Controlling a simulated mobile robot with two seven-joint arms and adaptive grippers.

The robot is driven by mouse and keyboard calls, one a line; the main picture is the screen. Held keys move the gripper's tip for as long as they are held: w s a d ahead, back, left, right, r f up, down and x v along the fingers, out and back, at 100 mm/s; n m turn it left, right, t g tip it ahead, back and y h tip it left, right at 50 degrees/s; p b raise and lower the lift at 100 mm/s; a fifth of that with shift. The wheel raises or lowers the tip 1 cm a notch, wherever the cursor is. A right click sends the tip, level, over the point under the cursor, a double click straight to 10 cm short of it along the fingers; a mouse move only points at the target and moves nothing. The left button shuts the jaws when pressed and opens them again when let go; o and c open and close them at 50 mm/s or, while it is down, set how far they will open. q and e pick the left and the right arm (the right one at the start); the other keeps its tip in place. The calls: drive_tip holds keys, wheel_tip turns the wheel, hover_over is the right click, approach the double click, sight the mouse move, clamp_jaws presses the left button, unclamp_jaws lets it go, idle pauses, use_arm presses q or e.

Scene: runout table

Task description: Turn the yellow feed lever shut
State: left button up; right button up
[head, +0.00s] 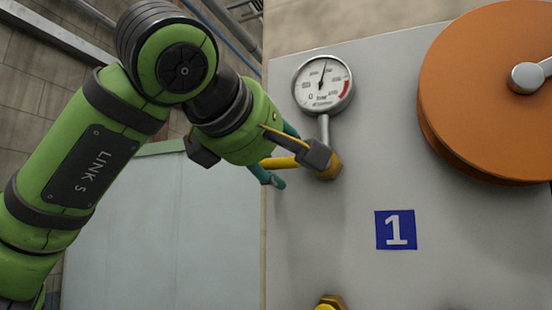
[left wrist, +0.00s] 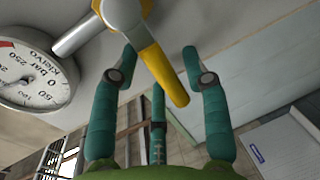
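The yellow feed lever (head: 280,162) sticks out to the left, nearly level, from a brass fitting (head: 328,168) on the grey panel. In the left wrist view, the yellow lever (left wrist: 165,75) runs between the two upper teal fingers of my left gripper (left wrist: 160,62). A gap shows on both sides of the lever, so the fingers are spread around it and not closed on it. In the head view, my left gripper (head: 284,158) is at the lever, and its hand partly hides the fingers. My right gripper is not in view.
A round pressure gauge (head: 323,83) stands on a grey stem above the fitting. A large orange disc (head: 490,90) is at the upper right. A blue plate marked 1 (head: 395,230) is below. Another brass and yellow fitting (head: 330,302) shows at the bottom edge.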

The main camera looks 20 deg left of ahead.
use_arm(q)
drive_tip(key=shift+s, duration=0.1)
drive_tip(key=s+r, duration=0.2)
drive_tip(key=s, duration=0.9)
drive_tip(key=shift+s+a, duration=0.15)
drive_tip(key=shift+s, duration=0.05)
drive_tip(key=shift+r, duration=0.1)
